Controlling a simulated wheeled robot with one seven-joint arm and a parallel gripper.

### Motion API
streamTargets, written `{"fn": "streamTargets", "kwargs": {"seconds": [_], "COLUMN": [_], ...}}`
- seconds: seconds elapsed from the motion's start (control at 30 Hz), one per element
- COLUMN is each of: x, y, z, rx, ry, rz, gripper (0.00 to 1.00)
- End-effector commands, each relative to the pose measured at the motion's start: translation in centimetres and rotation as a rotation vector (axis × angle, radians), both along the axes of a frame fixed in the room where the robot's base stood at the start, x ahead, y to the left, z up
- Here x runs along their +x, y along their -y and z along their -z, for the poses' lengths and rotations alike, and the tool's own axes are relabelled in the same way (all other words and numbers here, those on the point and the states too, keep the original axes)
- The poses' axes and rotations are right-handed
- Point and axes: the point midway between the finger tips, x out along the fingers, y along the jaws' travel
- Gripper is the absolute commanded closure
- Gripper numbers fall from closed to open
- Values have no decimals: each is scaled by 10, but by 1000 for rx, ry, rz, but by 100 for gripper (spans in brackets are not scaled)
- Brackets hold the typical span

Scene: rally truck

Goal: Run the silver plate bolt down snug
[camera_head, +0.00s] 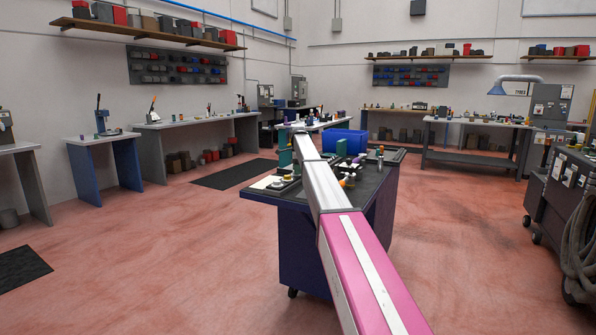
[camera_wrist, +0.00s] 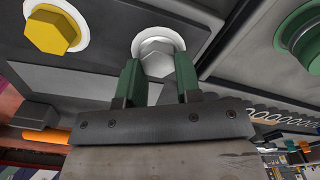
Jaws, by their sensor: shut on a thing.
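The silver plate bolt (camera_wrist: 156,59) sits on a dark grey plate (camera_wrist: 110,20) at the top middle of the wrist view, with a round pale washer or collar around its head. My gripper (camera_wrist: 158,70) has its two green fingers on either side of the bolt head and is shut on it. How far the bolt is seated cannot be told. In the head view my arm reaches to the workbench (camera_head: 270,192), and the gripper and the silver bolt are too small or hidden to make out there.
A yellow bolt (camera_wrist: 52,32) stands to the left and a green bolt (camera_wrist: 302,35) to the right in the wrist view. A blue bin (camera_head: 345,141) stands on the cart in the head view. Open red floor surrounds the cart.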

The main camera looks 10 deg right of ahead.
Motion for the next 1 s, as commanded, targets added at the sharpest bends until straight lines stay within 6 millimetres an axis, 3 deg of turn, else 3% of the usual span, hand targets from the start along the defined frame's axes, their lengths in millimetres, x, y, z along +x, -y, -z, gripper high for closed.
{"fn": "streamTargets", "kwargs": {"seconds": [0.03,0.07,0.1,0.13,0.57,0.77,1.0], "x": [2,2,2,2,1,2,2], "y": [-1,-1,-1,-1,0,0,0], "z": [-3,-3,-3,-2,-7,-31,-77], "rx": [1,1,1,1,1,1,1], "ry": [5,6,5,5,2,3,4], "rz": [-1,-1,-1,-1,-1,-1,-1], "gripper": [92,59,46,43,43,43,43]}}
